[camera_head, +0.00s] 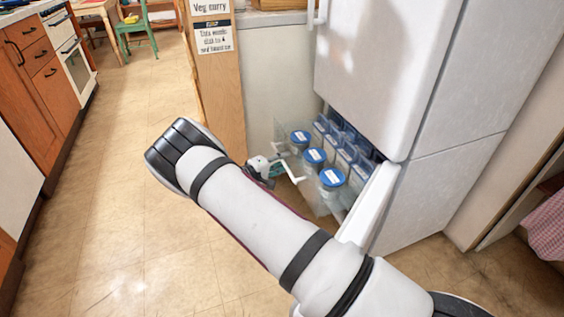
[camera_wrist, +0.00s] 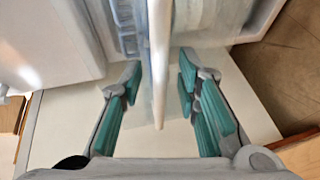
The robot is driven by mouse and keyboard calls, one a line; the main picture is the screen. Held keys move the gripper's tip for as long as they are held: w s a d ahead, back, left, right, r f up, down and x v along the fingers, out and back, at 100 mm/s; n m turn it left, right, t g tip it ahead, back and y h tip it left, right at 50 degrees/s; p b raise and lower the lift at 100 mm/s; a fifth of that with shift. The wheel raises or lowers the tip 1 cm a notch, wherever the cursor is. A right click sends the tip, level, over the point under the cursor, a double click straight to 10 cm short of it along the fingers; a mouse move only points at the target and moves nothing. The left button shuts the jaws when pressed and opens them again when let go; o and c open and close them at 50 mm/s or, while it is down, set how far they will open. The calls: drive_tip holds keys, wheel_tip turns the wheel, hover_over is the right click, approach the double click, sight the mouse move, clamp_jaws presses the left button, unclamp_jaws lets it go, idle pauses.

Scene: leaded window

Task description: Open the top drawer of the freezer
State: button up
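The freezer (camera_head: 425,190) is the lower part of a white fridge-freezer at the right of the head view. A clear-walled drawer (camera_head: 318,200) sticks out of its front. Inside are tubs with blue lids (camera_head: 314,156) and several upright blue-and-clear containers (camera_head: 345,155). My gripper (camera_head: 284,168) is at the drawer's front, partly hidden by my arm. In the wrist view my gripper (camera_wrist: 160,78) is open. Its teal-padded fingers stand on either side of a thin pale upright edge (camera_wrist: 159,50), which looks like the drawer's front panel. Gaps show on both sides, so the pads appear apart from it.
The freezer door (camera_head: 370,205) stands open beside the drawer, on its near side. The upper fridge door (camera_head: 380,70) looks closed. A wooden panel with signs (camera_head: 217,80) stands left of the fridge. Orange cabinets (camera_head: 35,80) line the left; the tiled floor (camera_head: 130,230) between is clear.

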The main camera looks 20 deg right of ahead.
drive_tip(key=v, duration=1.2)
idle(0.3)
